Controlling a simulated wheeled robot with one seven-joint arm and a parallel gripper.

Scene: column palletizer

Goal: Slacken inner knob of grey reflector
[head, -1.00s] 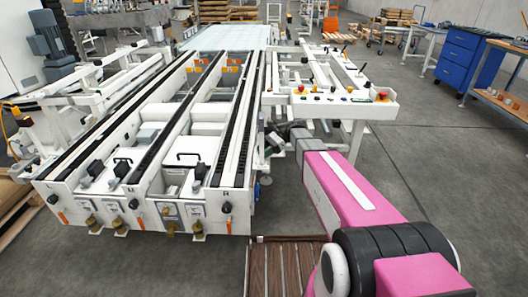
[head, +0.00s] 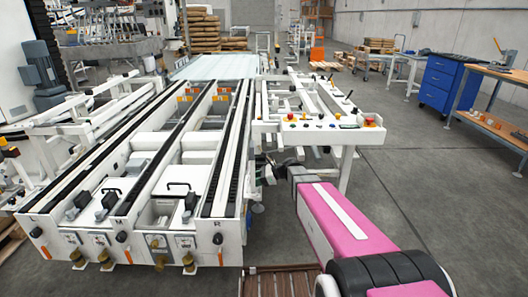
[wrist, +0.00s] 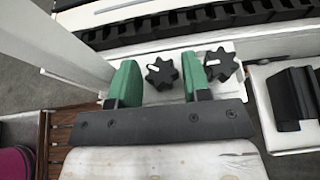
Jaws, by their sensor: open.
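In the wrist view my gripper (wrist: 160,80) is open, with a green finger on each side. A black star-shaped knob (wrist: 162,73) with a white mark shows between the fingertips; I cannot tell whether they touch it. A second black star knob (wrist: 220,65) with a white mark lies just right of the right finger. Both knobs sit at a pale plate on the white machine frame. The grey reflector itself cannot be made out clearly. In the head view my pink arm reaches to the right side of the machine, and the knobs are too small or hidden there.
The white conveyor machine (head: 128,222) with black rails fills the left. A control panel (head: 318,124) with buttons stands beyond my arm. In the wrist view a white post (wrist: 55,45) rises at left and a black block (wrist: 292,95) sits at right. Open floor lies right of my arm.

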